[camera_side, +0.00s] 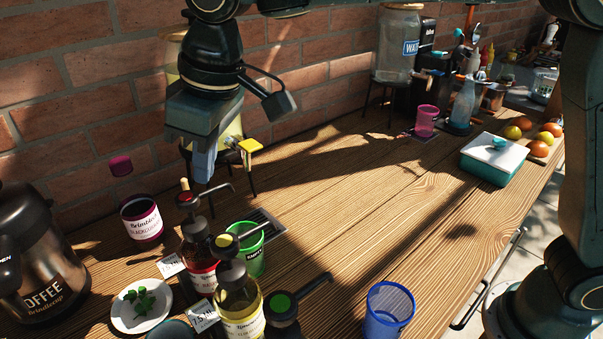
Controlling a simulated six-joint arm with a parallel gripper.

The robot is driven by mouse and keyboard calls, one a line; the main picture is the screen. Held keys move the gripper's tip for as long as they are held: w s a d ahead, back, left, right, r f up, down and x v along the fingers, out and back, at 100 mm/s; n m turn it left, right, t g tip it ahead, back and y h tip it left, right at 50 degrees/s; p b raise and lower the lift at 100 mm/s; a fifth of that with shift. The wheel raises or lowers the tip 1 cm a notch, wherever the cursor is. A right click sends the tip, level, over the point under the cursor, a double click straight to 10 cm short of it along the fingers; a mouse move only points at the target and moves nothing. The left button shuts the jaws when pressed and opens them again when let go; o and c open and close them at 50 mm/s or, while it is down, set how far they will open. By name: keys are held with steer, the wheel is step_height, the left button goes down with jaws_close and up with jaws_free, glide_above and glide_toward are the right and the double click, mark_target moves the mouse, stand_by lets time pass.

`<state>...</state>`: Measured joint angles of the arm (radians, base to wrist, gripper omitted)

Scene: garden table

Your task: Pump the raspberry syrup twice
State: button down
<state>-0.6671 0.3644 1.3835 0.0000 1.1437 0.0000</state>
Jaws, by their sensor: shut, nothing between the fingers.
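The pump bottle with the red-dotted head (187,197) stands in the front row at lower left. Its syrup looks red, and I take it for the raspberry one, though its label is partly hidden. A bottle with a yellow-dotted head (225,241) stands in front of it and covers part of its body. A third pump head, green-dotted (282,303), is at the lower edge. My gripper (203,178) points down with its fingers together and empty, just above and slightly right of the red-dotted head in the picture. I cannot tell whether they touch.
A green cup (248,252) stands right of the bottles, a blue cup (388,311) nearer the front. A coffee pot (40,262), a dark red jar (142,218) and a plate of leaves (128,318) are left. The table's middle (370,215) is clear.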

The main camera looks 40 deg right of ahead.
mark_target(208, 193)
steer(key=shift+f, duration=1.75)
stand_by(1.5)
steer(key=shift+r, duration=1.75)
steer(key=shift+f, duration=1.9)
stand_by(1.1)
